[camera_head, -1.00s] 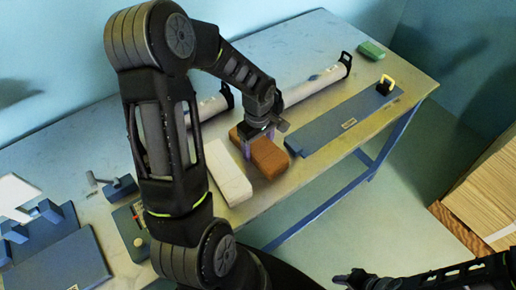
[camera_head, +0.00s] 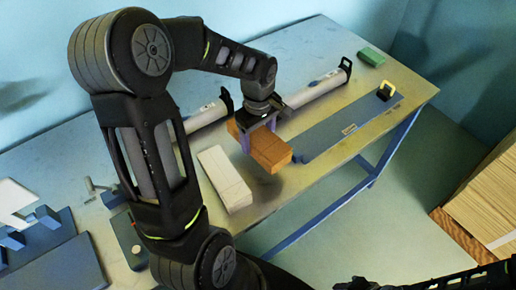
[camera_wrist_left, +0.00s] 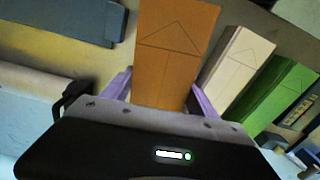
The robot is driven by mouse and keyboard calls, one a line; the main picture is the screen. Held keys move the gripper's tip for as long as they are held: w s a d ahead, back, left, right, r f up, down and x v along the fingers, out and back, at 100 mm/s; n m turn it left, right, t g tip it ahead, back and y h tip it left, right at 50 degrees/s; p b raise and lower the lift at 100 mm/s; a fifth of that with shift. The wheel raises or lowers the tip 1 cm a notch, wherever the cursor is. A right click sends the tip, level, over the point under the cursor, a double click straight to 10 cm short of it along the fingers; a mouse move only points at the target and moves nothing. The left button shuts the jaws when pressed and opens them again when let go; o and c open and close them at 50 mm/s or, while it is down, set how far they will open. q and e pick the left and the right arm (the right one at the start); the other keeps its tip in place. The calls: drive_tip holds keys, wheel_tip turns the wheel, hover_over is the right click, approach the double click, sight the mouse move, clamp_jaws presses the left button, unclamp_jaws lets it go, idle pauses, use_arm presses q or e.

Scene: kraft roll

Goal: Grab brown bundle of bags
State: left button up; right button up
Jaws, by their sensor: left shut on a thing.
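The brown bundle of bags (camera_head: 270,151) is a brown block, held above the table beside a white bundle. My left gripper (camera_head: 258,138) is shut on the brown bundle, its purple fingers on either side of it. In the left wrist view the brown bundle (camera_wrist_left: 175,50) stands up between the purple fingers of my left gripper (camera_wrist_left: 158,88). My right arm shows at the lower right edge of the head view, with its gripper (camera_head: 345,283) partly cut off by the frame; its jaw state is unclear.
The white bundle (camera_head: 224,178) lies on the table (camera_head: 305,178), left of the brown one. A green bundle (camera_wrist_left: 280,92) shows in the left wrist view. A long blue plate (camera_head: 345,128) and a grey roll (camera_head: 312,90) lie to the right and behind. A green block (camera_head: 371,56) is at the far corner.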

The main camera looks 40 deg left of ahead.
sight(259, 137)
use_arm(q)
drive_tip(key=shift+r, duration=1.6)
